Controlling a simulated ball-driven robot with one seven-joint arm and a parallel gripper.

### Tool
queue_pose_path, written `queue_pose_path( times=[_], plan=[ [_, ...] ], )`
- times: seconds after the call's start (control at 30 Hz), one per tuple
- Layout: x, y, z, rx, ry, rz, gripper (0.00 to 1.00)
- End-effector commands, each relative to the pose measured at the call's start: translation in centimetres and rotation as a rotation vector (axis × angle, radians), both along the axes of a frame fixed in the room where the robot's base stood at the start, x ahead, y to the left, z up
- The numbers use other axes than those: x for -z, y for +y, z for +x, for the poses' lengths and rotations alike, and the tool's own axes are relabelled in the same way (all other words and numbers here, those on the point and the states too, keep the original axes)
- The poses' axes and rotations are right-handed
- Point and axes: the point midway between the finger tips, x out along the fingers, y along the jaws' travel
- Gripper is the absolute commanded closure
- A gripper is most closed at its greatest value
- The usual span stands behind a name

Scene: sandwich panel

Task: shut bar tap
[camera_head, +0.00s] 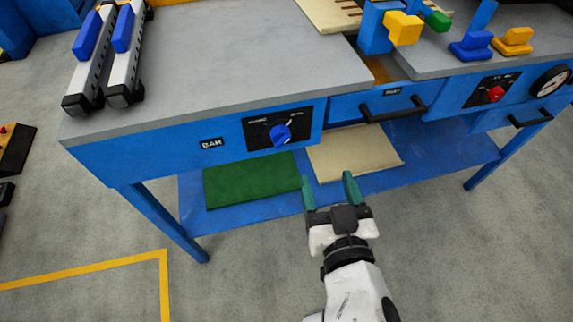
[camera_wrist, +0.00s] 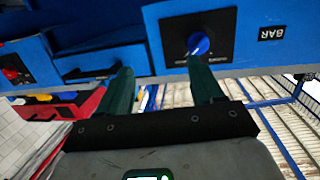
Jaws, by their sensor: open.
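The bar tap is a blue knob (camera_head: 280,134) on a black square plate (camera_head: 259,134) on the bench's blue front, right of a label reading BAR (camera_head: 212,143). In the wrist view the blue knob (camera_wrist: 198,44) shows at the top, beyond the right finger, with the BAR label (camera_wrist: 272,33) to its right. The knob's pointer setting is too small to read. My gripper (camera_head: 327,187) is open and empty, with green fingers, below and to the right of the knob and apart from it. It also shows in the wrist view (camera_wrist: 162,85).
A red knob (camera_head: 495,94), a gauge (camera_head: 551,80) and a drawer with a black handle (camera_head: 395,108) are farther right. Clamps (camera_head: 118,60) lie on the grey bench top (camera_head: 230,60). A lower shelf holds a green panel (camera_head: 250,181) and a beige panel (camera_head: 352,153). Free space lies before the knob.

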Motion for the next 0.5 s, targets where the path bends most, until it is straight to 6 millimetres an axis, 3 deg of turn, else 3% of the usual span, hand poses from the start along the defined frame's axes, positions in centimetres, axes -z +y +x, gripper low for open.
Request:
queue_pose_path(
  times=[0.03, 0.2, 0.37, 0.5],
  plan=[
    [1.2, 1.5, -0.3, -0.037, -0.038, 0.010, 0.34],
    [0.7, 4.3, -1.0, -0.114, -0.119, 0.032, 0.34],
    [0.2, 5.1, -0.8, -0.133, -0.137, 0.039, 0.34],
    [0.1, 5.4, 0.8, -0.131, -0.137, 0.037, 0.34]
  ],
)
